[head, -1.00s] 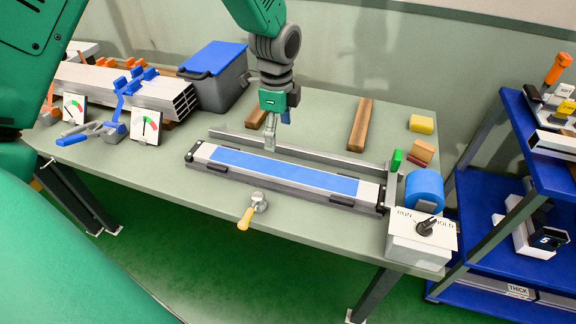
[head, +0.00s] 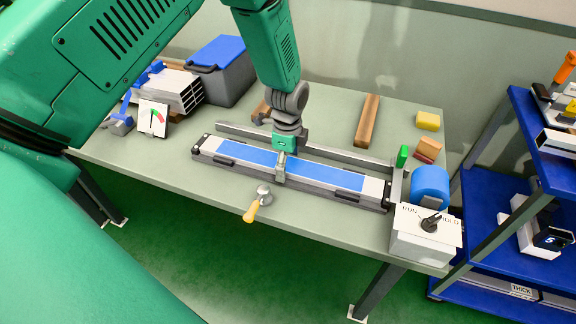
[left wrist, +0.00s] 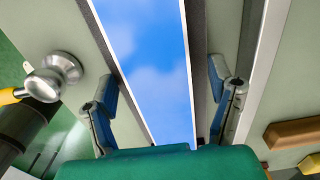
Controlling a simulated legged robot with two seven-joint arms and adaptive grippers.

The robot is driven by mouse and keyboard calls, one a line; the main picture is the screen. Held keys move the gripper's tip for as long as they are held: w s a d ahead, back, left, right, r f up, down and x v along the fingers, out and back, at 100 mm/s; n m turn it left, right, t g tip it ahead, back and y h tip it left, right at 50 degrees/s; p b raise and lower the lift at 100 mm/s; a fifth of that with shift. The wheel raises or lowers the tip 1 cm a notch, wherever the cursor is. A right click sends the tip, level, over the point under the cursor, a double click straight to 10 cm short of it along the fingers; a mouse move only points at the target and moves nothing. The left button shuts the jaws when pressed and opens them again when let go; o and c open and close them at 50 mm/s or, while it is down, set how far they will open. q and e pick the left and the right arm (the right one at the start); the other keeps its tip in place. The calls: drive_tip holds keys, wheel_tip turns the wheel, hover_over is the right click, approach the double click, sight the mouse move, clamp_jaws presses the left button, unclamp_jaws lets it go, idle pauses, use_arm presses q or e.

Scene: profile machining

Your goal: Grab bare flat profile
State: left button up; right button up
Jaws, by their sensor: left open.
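A long flat profile (head: 330,179) with a blue top face and pale ends lies in a dark-edged holder on the bench in the head view. It fills the middle of the left wrist view as a blue strip (left wrist: 150,50). My left gripper (head: 281,176) points down over the middle of this profile. In the left wrist view its open fingers (left wrist: 165,85) stand one on each side of the strip, with gaps visible. I cannot tell how far the fingertips are above the bench. My right gripper is not in view.
A grey rail (head: 345,157) runs behind the profile. A RUN/HOLD switch box (head: 420,240) and blue roll (head: 430,184) stand at right.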

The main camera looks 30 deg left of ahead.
use_arm(q)
drive_tip(key=shift+r, duration=0.1)
drive_tip(key=shift+c, duration=0.4)
drive_tip(key=c, duration=1.6)
